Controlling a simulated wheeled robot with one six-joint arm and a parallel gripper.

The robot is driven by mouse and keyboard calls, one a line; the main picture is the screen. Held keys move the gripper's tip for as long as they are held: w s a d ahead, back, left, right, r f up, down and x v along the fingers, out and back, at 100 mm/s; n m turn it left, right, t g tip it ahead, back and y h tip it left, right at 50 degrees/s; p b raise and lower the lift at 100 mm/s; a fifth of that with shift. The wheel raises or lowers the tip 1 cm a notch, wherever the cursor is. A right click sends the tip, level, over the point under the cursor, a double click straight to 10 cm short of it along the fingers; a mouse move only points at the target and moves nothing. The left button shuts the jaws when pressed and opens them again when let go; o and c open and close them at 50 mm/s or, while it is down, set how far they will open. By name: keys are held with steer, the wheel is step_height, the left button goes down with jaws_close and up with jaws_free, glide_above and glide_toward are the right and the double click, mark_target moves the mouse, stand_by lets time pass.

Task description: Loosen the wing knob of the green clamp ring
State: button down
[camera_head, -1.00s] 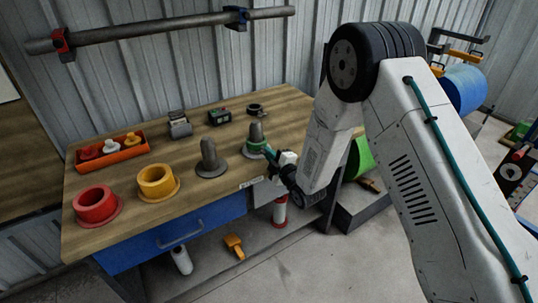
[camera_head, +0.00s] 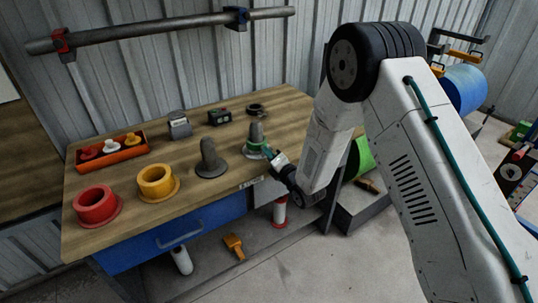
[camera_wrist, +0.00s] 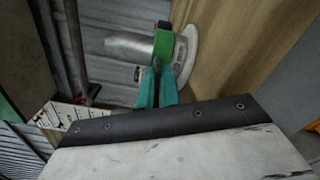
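The green clamp ring (camera_head: 252,149) sits around the base of a grey upright post (camera_head: 256,134) near the bench's front right. In the wrist view the green ring (camera_wrist: 163,48) circles the grey post (camera_wrist: 128,45), which lies sideways in the picture, with a pale round flange beyond it. My gripper (camera_head: 267,152) reaches the ring from the right. Its teal fingers (camera_wrist: 158,68) come close together at the ring's near side, where they look closed on the wing knob. The knob itself is hidden between the fingertips.
A second grey post (camera_head: 210,158) stands left of the ring. A yellow collar (camera_head: 156,175), a red collar (camera_head: 95,200) and an orange tray (camera_head: 113,161) lie further left. A blue drawer (camera_head: 178,236) is under the bench front. Bench top behind the posts is partly clear.

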steer(key=shift+n, duration=0.4)
steer(key=c, duration=1.6)
jaws_free()
steer(key=v, duration=0.7)
steer(key=shift+s+d, duration=0.25)
steer(key=shift+s, duration=0.1)
